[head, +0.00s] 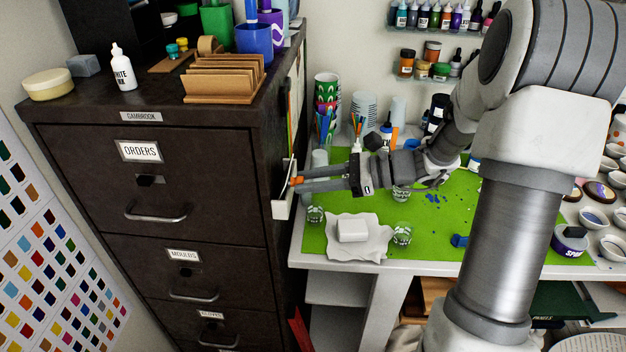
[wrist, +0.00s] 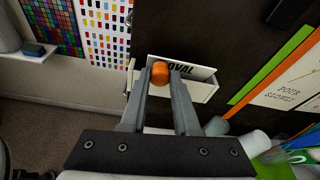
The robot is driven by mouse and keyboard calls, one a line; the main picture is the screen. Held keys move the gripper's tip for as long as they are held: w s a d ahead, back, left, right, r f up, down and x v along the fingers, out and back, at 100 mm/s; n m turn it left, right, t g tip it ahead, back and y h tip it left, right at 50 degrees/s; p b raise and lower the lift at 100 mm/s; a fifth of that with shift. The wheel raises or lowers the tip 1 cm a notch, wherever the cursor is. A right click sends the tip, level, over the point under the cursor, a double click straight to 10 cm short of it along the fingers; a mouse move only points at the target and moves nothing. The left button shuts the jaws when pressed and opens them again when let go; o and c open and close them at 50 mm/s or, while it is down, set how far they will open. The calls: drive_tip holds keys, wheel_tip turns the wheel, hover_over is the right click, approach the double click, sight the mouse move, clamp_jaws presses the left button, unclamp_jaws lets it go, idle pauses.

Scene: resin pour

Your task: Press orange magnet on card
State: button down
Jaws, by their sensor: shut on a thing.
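My gripper (wrist: 160,75) is shut on the orange magnet (wrist: 160,69), a short round piece held between the two fingertips. In the head view my gripper (head: 299,183) reaches left to the cabinet's side, and the orange magnet (head: 296,180) shows at its tips. In the wrist view the magnet is in front of a white holder (wrist: 203,90) on the dark cabinet side. A pale label ending in "OVAL" (wrist: 192,71) shows behind the right finger; its start is hidden. I cannot tell which piece is the card or whether the magnet touches anything.
The dark filing cabinet (head: 195,190) stands left of the bench with its green mat (head: 450,215). Sheets with orange and green edges (wrist: 285,80) hang on the cabinet side, right of the holder. Cups (head: 326,95) and a white block (head: 352,230) are on the bench.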

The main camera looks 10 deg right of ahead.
drive_tip(key=shift+w+a, duration=0.2)
drive_tip(key=shift+a, duration=0.35)
drive_tip(key=shift+w+a, duration=0.15)
drive_tip(key=shift+a, duration=0.4)
idle(0.6)
drive_tip(key=c, duration=0.6)
unclamp_jaws()
drive_tip(key=shift+o, duration=0.3)
drive_tip(key=o, duration=0.4)
drive_tip(key=shift+o, duration=0.2)
drive_tip(key=shift+d, duration=0.15)
drive_tip(key=s+d+p, duration=0.1)
drive_tip(key=s+d, duration=0.1)
drive_tip(key=d, duration=0.4)
drive_tip(key=shift+d+p, duration=0.25)
drive_tip(key=shift+p, duration=0.05)
drive_tip(key=shift+s, duration=0.1)
